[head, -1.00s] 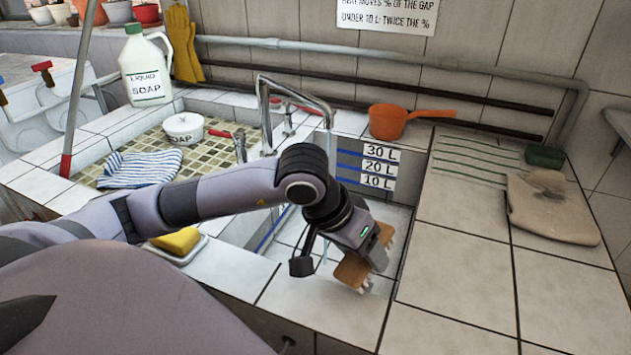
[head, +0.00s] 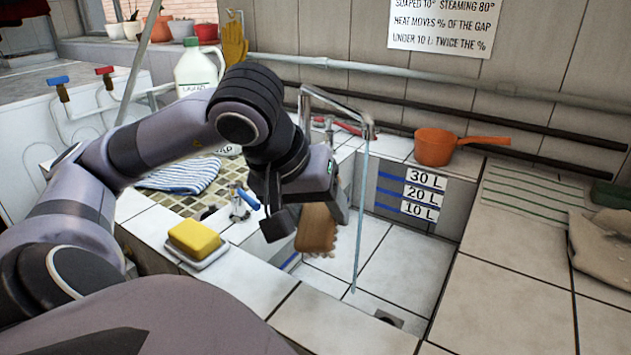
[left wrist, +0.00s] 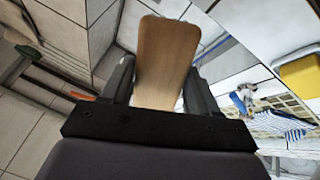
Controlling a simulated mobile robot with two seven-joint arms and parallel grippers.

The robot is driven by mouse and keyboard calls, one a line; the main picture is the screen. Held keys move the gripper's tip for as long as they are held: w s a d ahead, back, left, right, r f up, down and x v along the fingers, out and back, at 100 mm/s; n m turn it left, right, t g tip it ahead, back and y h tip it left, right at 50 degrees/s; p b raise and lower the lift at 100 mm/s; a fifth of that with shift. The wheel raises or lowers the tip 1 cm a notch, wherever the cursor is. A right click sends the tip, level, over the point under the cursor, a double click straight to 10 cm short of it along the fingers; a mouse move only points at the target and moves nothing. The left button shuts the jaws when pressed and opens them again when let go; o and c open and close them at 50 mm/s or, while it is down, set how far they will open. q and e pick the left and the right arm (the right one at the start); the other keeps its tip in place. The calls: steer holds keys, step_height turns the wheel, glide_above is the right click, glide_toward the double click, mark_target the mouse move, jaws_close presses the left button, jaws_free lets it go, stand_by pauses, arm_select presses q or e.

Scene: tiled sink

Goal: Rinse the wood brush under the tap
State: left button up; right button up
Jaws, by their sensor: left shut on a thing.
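The wood brush (head: 316,230) is held in my left gripper (head: 312,205), over the left side of the tiled basin. In the left wrist view the brush's wooden back (left wrist: 166,60) sits between the two dark fingers (left wrist: 158,85), which are shut on it. The tap (head: 345,112) runs a thin stream of water (head: 360,210) down into the basin (head: 345,270). The brush is to the left of the stream and looks apart from it. My right gripper is not in view.
A yellow sponge (head: 194,238) lies on a dish on the left ledge, near a blue tap handle (head: 246,199). An orange dipper (head: 436,147) stands behind the basin. A soap bottle (head: 197,72) is at the back left. The right counter (head: 510,290) is mostly clear.

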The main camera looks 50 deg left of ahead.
arm_select(q)
steer(key=shift+w+a+f+p, duration=0.1)
steer(key=shift+w+a+p, duration=0.15)
steer(key=shift+w, duration=0.45)
steer(key=w+a+f+p, duration=0.1)
steer(key=w, duration=0.5)
steer(key=w+a+f+p, duration=0.1)
steer(key=w+a+p, duration=0.1)
steer(key=w, duration=0.3)
steer(key=shift+w+a+f, duration=0.25)
steer(key=shift+w+f, duration=0.05)
steer(key=shift+w, duration=0.05)
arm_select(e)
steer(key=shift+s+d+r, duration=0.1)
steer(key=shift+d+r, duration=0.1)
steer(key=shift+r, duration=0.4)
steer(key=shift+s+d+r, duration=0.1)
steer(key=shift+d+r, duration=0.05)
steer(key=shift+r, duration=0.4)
arm_select(q)
steer(key=s+d+b, duration=0.2)
steer(key=s+b, duration=0.1)
steer(key=s, duration=0.4)
steer(key=shift+s+d, duration=0.2)
steer(key=shift+s, duration=0.2)
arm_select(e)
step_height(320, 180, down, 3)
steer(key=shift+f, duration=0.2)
